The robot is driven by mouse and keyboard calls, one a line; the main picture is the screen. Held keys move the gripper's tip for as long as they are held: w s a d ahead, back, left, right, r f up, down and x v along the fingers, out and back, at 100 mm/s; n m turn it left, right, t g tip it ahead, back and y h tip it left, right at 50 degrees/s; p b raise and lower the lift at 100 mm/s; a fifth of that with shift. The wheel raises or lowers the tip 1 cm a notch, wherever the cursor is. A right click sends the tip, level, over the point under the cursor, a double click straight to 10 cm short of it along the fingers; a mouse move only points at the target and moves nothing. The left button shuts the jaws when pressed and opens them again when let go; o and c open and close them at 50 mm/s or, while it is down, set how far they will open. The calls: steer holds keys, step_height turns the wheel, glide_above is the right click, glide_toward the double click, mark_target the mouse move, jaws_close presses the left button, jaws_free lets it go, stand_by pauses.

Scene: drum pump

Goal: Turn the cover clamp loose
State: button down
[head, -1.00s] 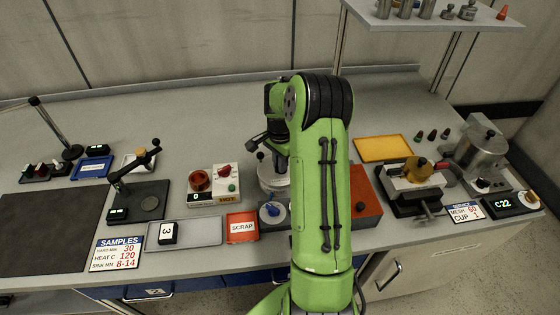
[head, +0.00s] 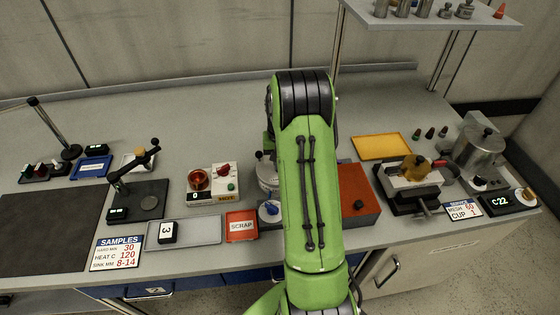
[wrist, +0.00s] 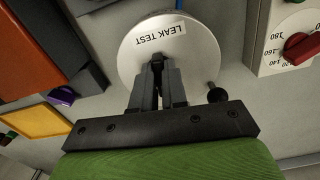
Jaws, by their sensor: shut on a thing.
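A round silver cover (wrist: 135,60) labelled LEAK TEST lies below my gripper in the wrist view. In the head view, only the left part of its vessel (head: 266,176) shows beside my green arm. My gripper (wrist: 158,72) is over the cover, its two fingers close together on a small dark piece, apparently the cover clamp (wrist: 157,60), mostly hidden between the tips. I cannot tell how far the clamp is turned. The gripper is hidden behind my arm in the head view. A black ball knob (wrist: 217,95) stands beside the cover.
An orange-red box (head: 359,199) stands close to the right of the vessel. A dial unit with a red knob (head: 225,170) stands to the left. A blue knob (head: 269,209) and a red SCRAP tray (head: 241,226) are in front. A yellow tray (head: 381,147) lies behind right.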

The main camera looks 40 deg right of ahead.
steer(key=shift+r+n, duration=0.1)
steer(key=shift+n, duration=0.4)
steer(key=c, duration=1.2)
jaws_free()
steer(key=shift+o, duration=0.2)
step_height(320, 180, up, 16)
steer(key=p, duration=0.2)
steer(key=shift+a, duration=0.1)
